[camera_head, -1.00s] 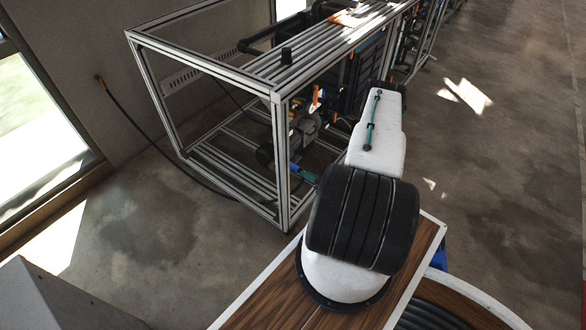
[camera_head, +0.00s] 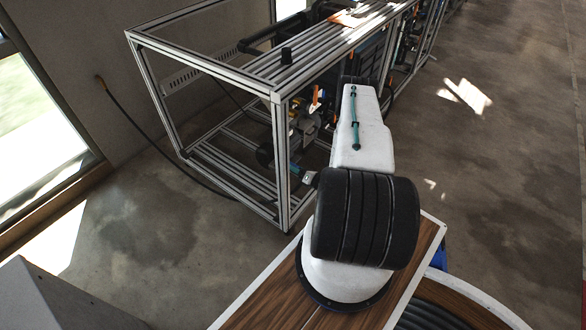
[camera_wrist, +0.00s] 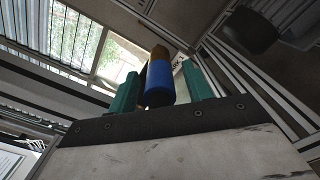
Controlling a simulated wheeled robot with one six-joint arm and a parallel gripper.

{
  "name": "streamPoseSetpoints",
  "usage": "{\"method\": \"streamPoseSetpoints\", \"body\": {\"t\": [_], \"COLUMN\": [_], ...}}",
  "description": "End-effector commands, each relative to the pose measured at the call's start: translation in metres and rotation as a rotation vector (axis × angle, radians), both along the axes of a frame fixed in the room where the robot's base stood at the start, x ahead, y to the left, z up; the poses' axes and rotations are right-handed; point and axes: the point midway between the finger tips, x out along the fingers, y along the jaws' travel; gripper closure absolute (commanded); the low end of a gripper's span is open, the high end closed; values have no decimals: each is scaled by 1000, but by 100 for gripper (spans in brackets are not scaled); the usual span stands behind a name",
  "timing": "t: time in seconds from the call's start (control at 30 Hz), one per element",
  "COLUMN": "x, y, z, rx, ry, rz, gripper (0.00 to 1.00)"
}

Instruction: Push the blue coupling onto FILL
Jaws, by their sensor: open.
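The blue coupling (camera_wrist: 159,84) is in the wrist view, between the two teal fingers of my gripper (camera_wrist: 160,82). The fingers stand apart on either side of it, with the left one closer. Whether either touches it I cannot tell. A brown end (camera_wrist: 158,53) shows just beyond the coupling. A small white label (camera_wrist: 179,64) with dark lettering is partly hidden behind the coupling and right finger; I cannot read it surely as FILL. In the head view my arm hides most of the gripper area; a small blue piece (camera_head: 295,170) shows by the frame's corner post.
An aluminium-profile frame (camera_head: 283,150) holds a pump (camera_head: 300,132) and dark equipment, close beside my arm. A black hose (camera_head: 150,145) runs from the wall across the floor to the frame. Open floor (camera_head: 500,190) lies to the right.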

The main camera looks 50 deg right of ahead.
Motion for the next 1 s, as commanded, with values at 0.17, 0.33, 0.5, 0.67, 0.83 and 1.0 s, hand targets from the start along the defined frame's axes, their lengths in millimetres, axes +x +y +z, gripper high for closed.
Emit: {"method": "streamPoseSetpoints", "body": {"t": [0.17, 0.33, 0.5, 0.67, 0.83, 1.0], "x": [0, 0, -1, -4, -6, -17], "y": [0, 0, 0, -1, -1, -3], "z": [0, 0, 0, 0, 0, 0], "rx": [0, 0, 0, 1, 0, 0], "ry": [0, 0, 0, 1, 1, 1], "rz": [0, 0, 0, -1, 1, -4], "gripper": [69, 100, 100, 100, 100, 100]}}
